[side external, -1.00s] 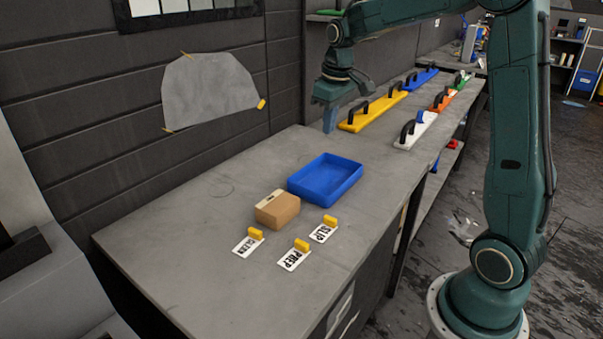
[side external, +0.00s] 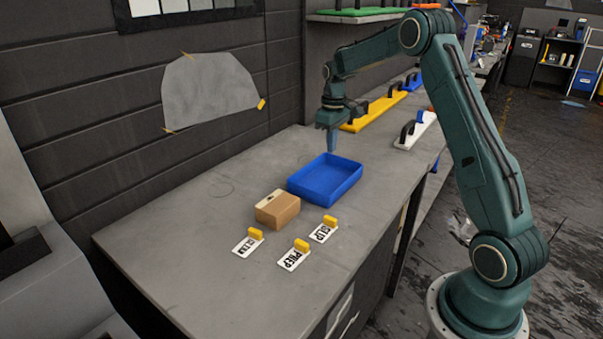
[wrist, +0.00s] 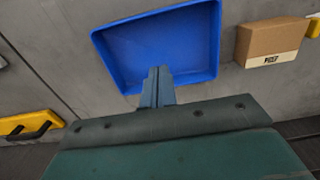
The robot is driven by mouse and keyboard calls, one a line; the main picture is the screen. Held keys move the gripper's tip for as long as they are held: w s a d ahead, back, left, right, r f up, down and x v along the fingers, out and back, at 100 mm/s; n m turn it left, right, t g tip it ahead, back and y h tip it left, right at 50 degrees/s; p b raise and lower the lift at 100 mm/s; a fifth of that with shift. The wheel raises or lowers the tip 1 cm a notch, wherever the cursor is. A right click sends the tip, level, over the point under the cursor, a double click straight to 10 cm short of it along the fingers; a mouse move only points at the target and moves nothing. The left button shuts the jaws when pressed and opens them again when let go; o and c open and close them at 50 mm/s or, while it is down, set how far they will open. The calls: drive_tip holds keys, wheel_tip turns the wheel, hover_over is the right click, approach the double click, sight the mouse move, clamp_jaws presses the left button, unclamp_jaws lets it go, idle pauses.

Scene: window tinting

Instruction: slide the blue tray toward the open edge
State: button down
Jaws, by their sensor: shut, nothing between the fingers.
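The blue tray (side external: 312,194) is a shallow, empty, open-topped box lying flat on the grey table. It also shows in the wrist view (wrist: 150,50), just beyond my fingers. My gripper (side external: 331,152) is shut and empty, pointing down at the tray's far rim in the side view. In the wrist view the fingertips (wrist: 157,72) overlap the near wall of the tray. I cannot tell whether they touch it.
A brown box (side external: 278,212) stands close to the tray's near left side. Several white label cards with yellow clips (side external: 294,259) lie in front. A yellow float tool (side external: 375,111) and a white one (side external: 415,130) lie behind. The table's left part is clear.

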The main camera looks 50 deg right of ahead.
drive_tip(key=shift+f, duration=0.1)
hover_over(330, 185)
wheel_tip(330, 185, down, 9)
drive_tip(key=shift+f, duration=0.45)
drive_tip(key=shift+s+r, duration=0.1)
drive_tip(key=shift+s, duration=1.8)
drive_tip(key=shift+s, duration=0.15)
drive_tip(key=s, duration=1)
drive_tip(key=shift+s, duration=0.1)
